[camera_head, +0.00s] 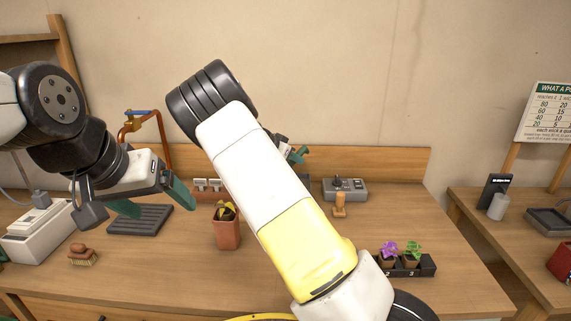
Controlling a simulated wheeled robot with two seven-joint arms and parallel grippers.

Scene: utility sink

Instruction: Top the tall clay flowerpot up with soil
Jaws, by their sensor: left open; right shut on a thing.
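The tall clay flowerpot (228,234) stands upright on the wooden bench, left of my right arm. Something yellow and dark shows at its mouth; I cannot make out the soil level. My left gripper (153,201) is open, its green fingers apart, above the dark ribbed mat and left of the pot. My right gripper (297,154) is behind my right arm, near the back of the bench, with only a little green finger showing. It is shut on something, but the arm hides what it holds. No separate soil container can be made out.
The ribbed mat (142,221), a brush (82,256) and a white box-like device (38,232) lie at left. A grey control box (344,190) and wooden peg (339,206) stand right of my arm. A black tray (428,266) holds small potted plants.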

